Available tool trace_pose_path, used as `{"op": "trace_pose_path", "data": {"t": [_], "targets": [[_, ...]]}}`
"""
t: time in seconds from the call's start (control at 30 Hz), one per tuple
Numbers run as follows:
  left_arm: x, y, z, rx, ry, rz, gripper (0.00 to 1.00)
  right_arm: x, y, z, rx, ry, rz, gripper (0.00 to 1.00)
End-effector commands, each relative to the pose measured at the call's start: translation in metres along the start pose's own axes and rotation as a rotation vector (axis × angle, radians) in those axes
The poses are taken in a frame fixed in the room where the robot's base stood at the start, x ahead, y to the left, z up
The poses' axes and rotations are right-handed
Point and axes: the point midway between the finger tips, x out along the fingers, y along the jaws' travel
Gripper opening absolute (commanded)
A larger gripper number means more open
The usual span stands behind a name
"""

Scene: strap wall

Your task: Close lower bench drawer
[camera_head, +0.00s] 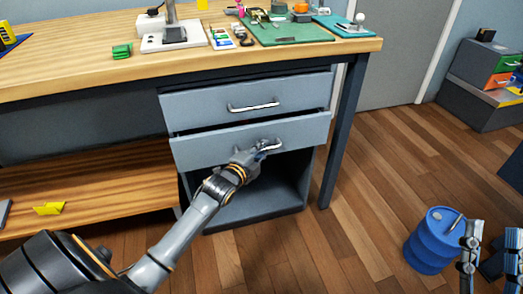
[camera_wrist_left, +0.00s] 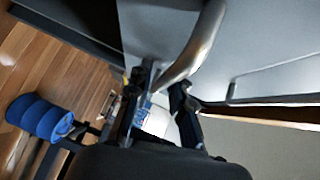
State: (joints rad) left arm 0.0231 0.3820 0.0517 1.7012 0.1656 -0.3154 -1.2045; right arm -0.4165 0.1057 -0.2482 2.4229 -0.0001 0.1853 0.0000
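The lower drawer (camera_head: 205,150) of the bench is a grey-blue drawer whose front stands out from the cabinet, with a dark gap above it. Its curved metal handle (camera_head: 268,147) shows at the front and fills the upper middle of the left wrist view (camera_wrist_left: 200,45). My left gripper (camera_head: 262,150) is at this handle. In the left wrist view its two dark fingers (camera_wrist_left: 160,82) are apart, with the handle's end between their tips; whether they clamp it is unclear. My right gripper (camera_head: 491,240) is at the lower right, fingers apart, away from the drawer.
The upper drawer (camera_head: 205,101) sits above, and an open cabinet space (camera_head: 270,190) lies below. A bench leg (camera_head: 347,130) stands at the right. A blue barrel (camera_head: 428,245) stands on the floor near my right gripper. Tools lie on the bench top (camera_head: 80,65).

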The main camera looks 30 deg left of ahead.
Motion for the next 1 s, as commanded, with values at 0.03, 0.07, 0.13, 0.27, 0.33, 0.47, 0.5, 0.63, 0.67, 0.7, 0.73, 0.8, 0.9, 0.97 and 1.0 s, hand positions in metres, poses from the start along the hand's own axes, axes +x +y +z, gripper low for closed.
{"op": "trace_pose_path", "data": {"t": [0.03,0.07,0.13,0.27,0.33,0.47,0.5,0.63,0.67,0.7,0.73,0.8,0.9,0.97,1.0], "targets": [[0.000,0.000,0.000,0.000,0.000,0.000,0.21,0.000,0.000,0.000,0.000,0.000,0.000,0.40],[0.000,0.000,0.000,0.000,0.000,0.000,0.21,0.000,0.000,0.000,0.000,-0.001,0.000,0.40],[0.000,0.000,0.000,0.000,0.000,0.000,0.10,0.000,0.000,0.000,0.000,-0.001,0.000,0.40],[0.000,0.000,0.000,-0.001,0.000,0.000,0.00,0.000,0.000,0.000,0.000,-0.002,0.000,0.40],[0.000,0.000,0.000,0.000,0.000,0.000,0.00,0.000,0.000,0.001,0.000,-0.002,0.000,0.40],[0.000,0.000,0.000,0.000,0.000,0.000,0.00,0.000,0.000,0.001,0.000,-0.003,0.000,0.40],[0.002,-0.001,0.002,0.001,0.000,0.000,0.00,0.000,0.000,0.001,0.000,-0.003,0.000,0.40],[0.017,-0.005,0.016,0.004,0.002,-0.001,0.00,0.000,0.000,0.000,0.000,0.003,0.000,0.40],[0.021,-0.006,0.019,0.004,0.002,-0.001,0.00,-0.001,0.000,-0.001,0.000,0.006,0.000,0.40],[0.024,-0.007,0.023,0.004,0.002,-0.001,0.00,-0.001,0.000,-0.002,0.000,0.011,0.000,0.40],[0.026,-0.008,0.026,0.003,0.001,-0.002,0.00,-0.001,0.000,-0.002,0.000,0.015,0.000,0.40],[0.029,-0.009,0.029,0.001,0.000,0.000,0.00,-0.001,0.000,-0.003,0.001,0.018,0.000,0.40],[0.030,-0.009,0.030,0.000,-0.001,0.000,0.00,-0.001,0.000,-0.003,0.001,0.019,0.000,0.40],[0.030,-0.009,0.030,0.000,-0.001,-0.001,0.00,-0.001,0.000,-0.003,0.001,0.019,0.000,0.40],[0.030,-0.010,0.030,0.000,-0.002,-0.002,0.00,-0.001,0.000,-0.003,0.001,0.019,0.000,0.40]]}}
